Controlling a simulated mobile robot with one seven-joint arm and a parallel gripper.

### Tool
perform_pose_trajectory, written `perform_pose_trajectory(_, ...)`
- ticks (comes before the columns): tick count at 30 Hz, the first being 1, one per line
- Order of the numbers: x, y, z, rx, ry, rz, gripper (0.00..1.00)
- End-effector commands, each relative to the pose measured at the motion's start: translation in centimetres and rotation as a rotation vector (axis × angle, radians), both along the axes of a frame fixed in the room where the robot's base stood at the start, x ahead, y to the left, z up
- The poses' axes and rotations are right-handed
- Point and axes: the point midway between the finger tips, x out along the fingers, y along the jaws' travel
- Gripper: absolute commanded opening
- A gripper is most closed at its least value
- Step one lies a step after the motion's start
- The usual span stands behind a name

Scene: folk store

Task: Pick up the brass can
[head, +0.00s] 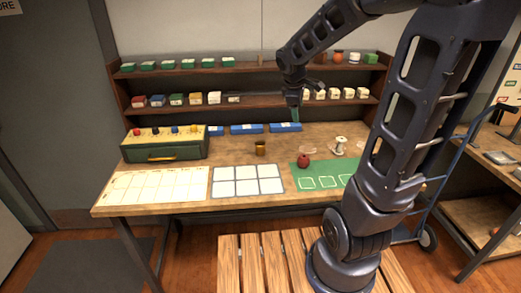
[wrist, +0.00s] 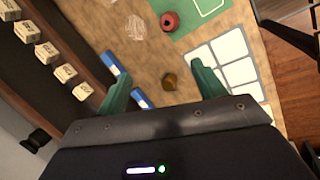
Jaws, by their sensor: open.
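The brass can (head: 260,148) is a small brownish-gold cylinder standing on the wooden table, behind the white grid card. My gripper (head: 295,115) is in the air above the table, up and to the right of the can in the head view. In the wrist view my gripper (wrist: 160,85) has its fingers spread wide, with nothing between them.
A red round object (head: 304,160) and a white spool (head: 340,145) stand right of the can. Blue boxes (head: 247,129) line the table's back. A green case (head: 165,144) stands left. Shelves with small boxes (head: 214,97) rise behind. The wood around the can is clear.

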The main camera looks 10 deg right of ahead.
Motion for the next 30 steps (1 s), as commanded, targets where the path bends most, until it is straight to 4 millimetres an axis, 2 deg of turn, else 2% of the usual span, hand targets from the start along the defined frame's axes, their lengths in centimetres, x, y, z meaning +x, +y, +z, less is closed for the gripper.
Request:
perform_pose_trajectory(6,4.7,3.2,-3.5,-0.115,0.081,0.283,0.69)
perform_pose_trajectory(11,7.7,5.7,-6.4,-0.191,0.138,0.494,0.69)
perform_pose_trajectory(18,11.5,10.1,-11.6,-0.293,0.221,0.817,0.69)
perform_pose_trajectory(24,13.6,13.3,-15.7,-0.356,0.275,1.043,0.69)
perform_pose_trajectory(30,14.5,15.0,-17.8,-0.385,0.298,1.153,0.69)
